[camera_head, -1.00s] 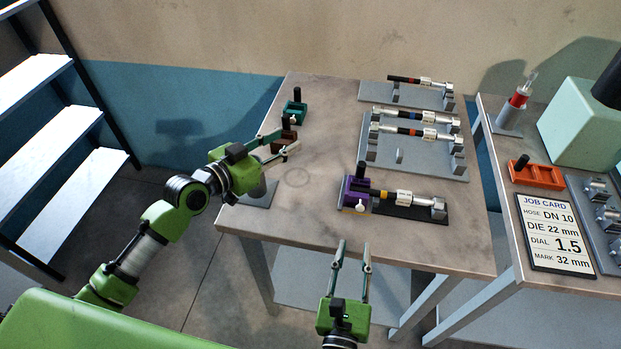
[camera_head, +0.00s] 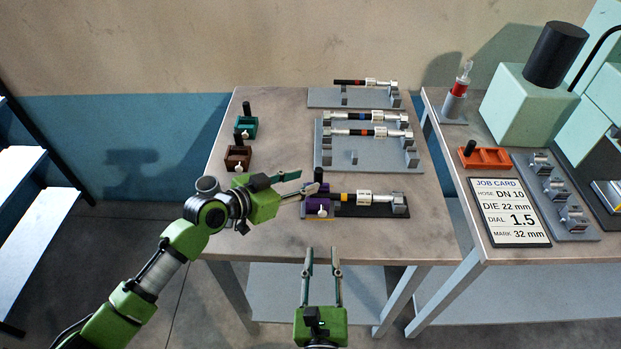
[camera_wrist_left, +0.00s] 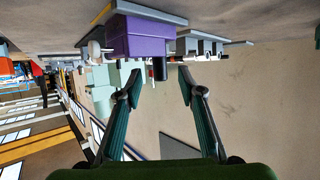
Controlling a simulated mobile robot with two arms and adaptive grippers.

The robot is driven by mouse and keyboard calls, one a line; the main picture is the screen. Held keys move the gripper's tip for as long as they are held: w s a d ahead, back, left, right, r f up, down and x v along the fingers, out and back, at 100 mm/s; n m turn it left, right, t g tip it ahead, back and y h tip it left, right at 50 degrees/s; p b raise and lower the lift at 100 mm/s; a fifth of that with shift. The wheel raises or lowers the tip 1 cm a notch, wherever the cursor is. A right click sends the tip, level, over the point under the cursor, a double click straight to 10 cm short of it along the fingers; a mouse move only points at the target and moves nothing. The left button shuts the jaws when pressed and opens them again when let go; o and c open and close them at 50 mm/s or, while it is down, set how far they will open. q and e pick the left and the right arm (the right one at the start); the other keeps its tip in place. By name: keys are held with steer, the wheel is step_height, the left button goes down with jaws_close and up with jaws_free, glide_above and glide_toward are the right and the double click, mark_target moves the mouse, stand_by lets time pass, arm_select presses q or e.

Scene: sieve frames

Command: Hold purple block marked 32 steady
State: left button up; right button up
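The purple block (camera_head: 316,207) sits at the left end of a dark fixture plate near the table's front. It has a black upright post and a small white knob; I cannot read a 32 on it. A hose piece (camera_head: 363,196) with a yellow band and silver fitting runs right from it. My left gripper (camera_head: 301,185) is open at the block's left, its fingers pointing at the post. In the left wrist view the purple block (camera_wrist_left: 140,42) appears upside down, beyond the parted fingertips; contact is not visible.
A brown block (camera_head: 238,155) and a teal block (camera_head: 245,127) stand at the table's left. Grey racks (camera_head: 355,157) with hose pieces lie behind. The right table holds an orange block (camera_head: 484,158) and a job card (camera_head: 508,212) reading mark 32 mm.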

mark_target(315, 178)
arm_select(q)
steer(key=shift+x, duration=2.05)
steer(key=shift+c, duration=0.4)
jaws_close()
steer(key=shift+f, duration=0.1)
arm_select(e)
jaws_close()
arm_select(q)
steer(key=shift+s, duration=0.1)
stand_by(0.3)
